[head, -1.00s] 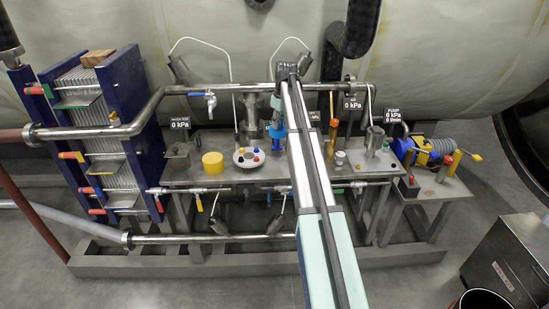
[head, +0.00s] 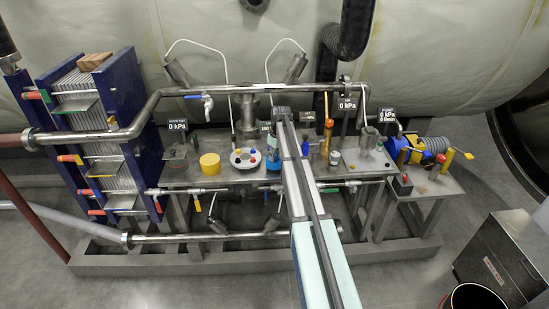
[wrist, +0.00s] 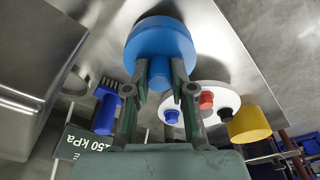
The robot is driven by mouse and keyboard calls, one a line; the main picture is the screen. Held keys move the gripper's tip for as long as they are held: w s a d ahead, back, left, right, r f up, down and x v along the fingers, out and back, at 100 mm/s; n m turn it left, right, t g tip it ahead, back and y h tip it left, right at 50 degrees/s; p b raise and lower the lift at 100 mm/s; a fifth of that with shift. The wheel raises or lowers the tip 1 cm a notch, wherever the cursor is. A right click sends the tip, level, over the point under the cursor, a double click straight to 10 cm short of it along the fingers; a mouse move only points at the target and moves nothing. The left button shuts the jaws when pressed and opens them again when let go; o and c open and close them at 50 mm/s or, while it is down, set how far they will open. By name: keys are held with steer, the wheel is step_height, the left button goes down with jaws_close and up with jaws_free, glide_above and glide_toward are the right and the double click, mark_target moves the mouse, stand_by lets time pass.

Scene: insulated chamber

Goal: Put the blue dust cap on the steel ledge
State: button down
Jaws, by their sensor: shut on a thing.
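A blue dust cap (wrist: 160,40), a wide disc with a narrower stem, is in my gripper (wrist: 162,88). The two fingers are shut on the stem and the disc is beyond the fingertips in the wrist view. In the head view the blue cap (head: 273,165) shows low at the bench beside the white round dish, with my gripper (head: 272,152) above it, partly hidden by my arm. The steel bench top (head: 190,178) lies under this area; I cannot tell whether the cap touches it. No separate steel ledge is clearly identifiable.
The white dish (head: 235,163) holds small coloured caps, red and blue among them. A yellow cylinder (head: 210,164) stands left of it. A steel pipe (head: 220,91) runs above the bench. A blue-handled brush-like item (wrist: 105,112) is left of my fingers in the wrist view.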

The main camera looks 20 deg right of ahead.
mark_target(278, 162)
steer(key=shift+f, duration=0.8)
steer(key=shift+f, duration=0.2)
steer(key=c, duration=1)
jaws_free()
steer(key=shift+r, duration=0.1)
steer(key=r+b, duration=0.1)
steer(key=r, duration=0.3)
steer(key=s+r+b, duration=0.1)
steer(key=r, duration=0.7)
steer(key=shift+s+d+b, duration=0.3)
steer(key=shift+d+b, duration=0.05)
steer(key=shift+b, duration=0.05)
